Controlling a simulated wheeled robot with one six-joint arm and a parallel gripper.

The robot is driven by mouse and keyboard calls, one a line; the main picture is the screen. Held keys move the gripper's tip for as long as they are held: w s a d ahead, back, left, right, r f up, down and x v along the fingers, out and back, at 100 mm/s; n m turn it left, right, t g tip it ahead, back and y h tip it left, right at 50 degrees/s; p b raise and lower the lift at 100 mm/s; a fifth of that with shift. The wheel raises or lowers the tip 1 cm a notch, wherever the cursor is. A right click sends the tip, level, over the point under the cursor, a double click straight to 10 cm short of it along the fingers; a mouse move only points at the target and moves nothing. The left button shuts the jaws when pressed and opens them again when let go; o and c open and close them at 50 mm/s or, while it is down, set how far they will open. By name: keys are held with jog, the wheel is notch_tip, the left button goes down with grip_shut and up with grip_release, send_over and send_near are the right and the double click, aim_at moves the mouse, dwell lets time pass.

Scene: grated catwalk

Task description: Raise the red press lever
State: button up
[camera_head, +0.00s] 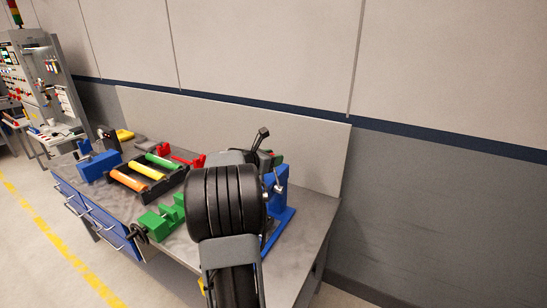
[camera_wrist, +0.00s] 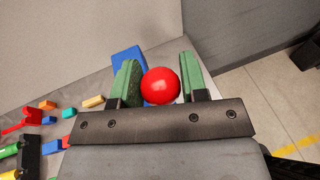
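The red ball knob (camera_wrist: 160,86) of the press lever sits between the two green-padded fingers of my gripper (camera_wrist: 160,76) in the wrist view. Each pad looks very close to one side of the knob. I cannot tell whether they touch it or grip it. The lever's shaft is hidden. A blue block-like part (camera_wrist: 128,60) shows behind the left finger. In the head view, a blue press stand (camera_head: 278,205) is at the right end of the workbench, partly hidden by my black arm.
The grey workbench (camera_head: 312,235) also holds a green vise (camera_head: 158,224), a rack of orange and green rollers (camera_head: 150,176), a blue vise (camera_head: 98,164) and red parts (camera_head: 185,157). A grey back panel (camera_head: 310,155) rises behind it. Bare floor lies to the right.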

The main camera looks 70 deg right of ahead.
jog(key=o, duration=0.3)
jog(key=shift+w+d, duration=0.1)
jog(key=shift+o, duration=0.4)
jog(key=b+v, duration=0.3)
jog(key=v, duration=1.1)
jog(key=shift+b, duration=0.3)
